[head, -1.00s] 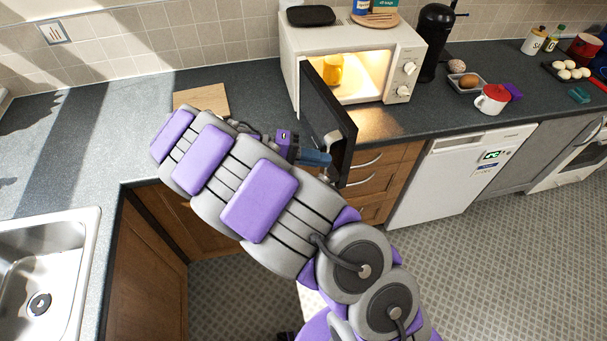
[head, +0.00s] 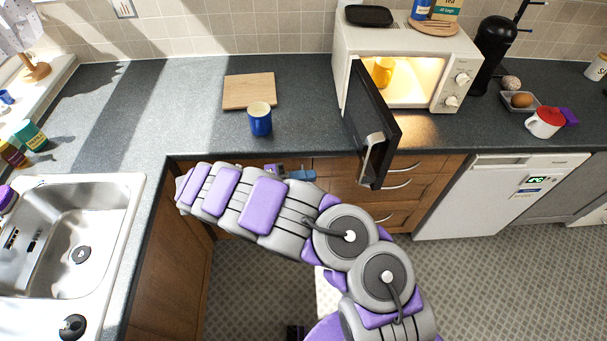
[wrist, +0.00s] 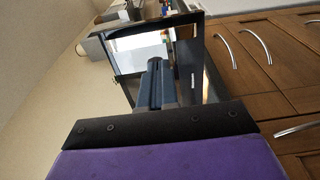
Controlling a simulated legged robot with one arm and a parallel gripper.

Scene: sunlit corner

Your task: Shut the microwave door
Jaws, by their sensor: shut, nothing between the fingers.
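The white microwave (head: 349,62) stands on the counter with its lit inside showing and a yellow mug (head: 383,72) in it. Its dark door (head: 368,112) hangs wide open, swung out past the counter's front edge, with a silver handle (head: 372,158) on its outer face. My gripper (head: 303,174) is left of the door's free edge, low in front of the drawers, apart from the door in the head view. Its fingers are shut and empty. In the wrist view the shut fingers (wrist: 157,84) point towards the dark-framed door (wrist: 187,62).
A blue mug (head: 260,120) and a wooden board (head: 249,91) are on the counter left of the microwave. Wooden drawers (head: 420,187) lie below; the sink (head: 70,245) is at left.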

